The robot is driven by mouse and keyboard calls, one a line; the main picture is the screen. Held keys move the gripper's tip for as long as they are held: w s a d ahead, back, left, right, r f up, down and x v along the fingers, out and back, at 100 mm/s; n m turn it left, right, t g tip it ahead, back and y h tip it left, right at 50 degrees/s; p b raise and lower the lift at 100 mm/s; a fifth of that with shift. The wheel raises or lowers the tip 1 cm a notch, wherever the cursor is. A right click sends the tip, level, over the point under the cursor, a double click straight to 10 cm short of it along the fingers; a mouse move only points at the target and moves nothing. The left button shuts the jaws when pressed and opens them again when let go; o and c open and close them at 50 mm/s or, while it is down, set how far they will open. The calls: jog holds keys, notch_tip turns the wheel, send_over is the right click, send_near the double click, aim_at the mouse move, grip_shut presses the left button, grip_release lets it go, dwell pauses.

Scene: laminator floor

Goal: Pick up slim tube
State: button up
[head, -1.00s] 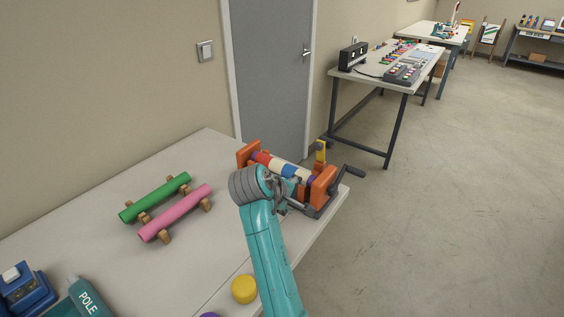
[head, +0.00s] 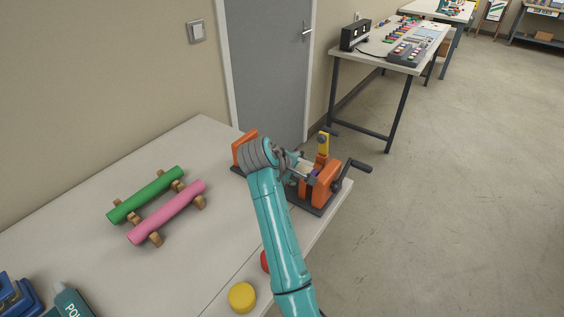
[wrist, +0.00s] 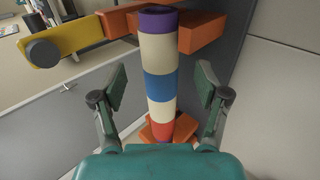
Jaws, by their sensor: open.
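A slim tube with purple, cream, blue and red bands (wrist: 160,88) lies in an orange-ended holder (head: 320,186) on the near table. In the head view my arm hides most of it; a short pale part (head: 307,168) shows. My gripper (head: 298,164) is over the holder. In the wrist view the open, empty fingers of my gripper (wrist: 161,84) stand on either side of the tube, with a gap visible on each side. I cannot tell how far the tube lies below the fingertips.
A green tube (head: 146,195) and a pink tube (head: 166,212) lie on wooden rests at left. The holder has a yellow upright (head: 323,143) and a dark crank (head: 358,167). A yellow round piece (head: 242,297) and a red piece (head: 265,261) are near my arm.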

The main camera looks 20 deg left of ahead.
aim_at(301, 171)
jog(key=x, duration=0.5)
jog(key=shift+r, duration=0.1)
jog(key=c, duration=1.3)
